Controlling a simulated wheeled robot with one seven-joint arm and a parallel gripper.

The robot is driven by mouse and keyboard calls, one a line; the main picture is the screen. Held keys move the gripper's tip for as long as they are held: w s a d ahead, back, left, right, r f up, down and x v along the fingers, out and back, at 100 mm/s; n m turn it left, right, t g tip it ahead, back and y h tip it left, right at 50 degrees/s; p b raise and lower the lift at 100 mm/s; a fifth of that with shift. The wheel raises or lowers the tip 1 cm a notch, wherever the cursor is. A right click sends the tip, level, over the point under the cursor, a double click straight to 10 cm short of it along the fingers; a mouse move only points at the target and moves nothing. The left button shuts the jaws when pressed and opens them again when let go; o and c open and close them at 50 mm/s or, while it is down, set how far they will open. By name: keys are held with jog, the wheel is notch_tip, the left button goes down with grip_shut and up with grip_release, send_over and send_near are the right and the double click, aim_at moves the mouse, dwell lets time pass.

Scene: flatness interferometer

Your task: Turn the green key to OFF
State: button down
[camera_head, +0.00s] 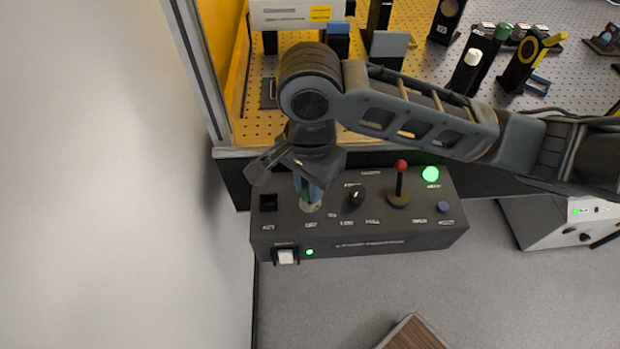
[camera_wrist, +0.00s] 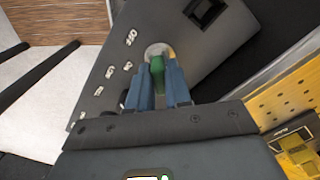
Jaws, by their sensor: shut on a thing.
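The green key (camera_wrist: 157,65) sits in a round metal lock on the dark control box (camera_wrist: 190,68). In the wrist view my gripper (camera_wrist: 160,80) is shut on the key, with a blue finger on each side of it. In the head view my gripper (camera_head: 310,190) points down onto the lock at the left part of the control box (camera_head: 375,228), and its fingers hide most of the key. The labels around the lock are too small or angled to read surely, so I cannot tell the key's exact position.
To the right of the lock are a black knob (camera_head: 356,196), a red-tipped lever (camera_head: 399,180), a lit green lamp (camera_head: 431,174) and a blue button (camera_head: 443,207). A square socket (camera_head: 268,202) lies left. Optics stand on the perforated table behind.

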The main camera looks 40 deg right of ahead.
jog(key=shift+m, duration=0.5)
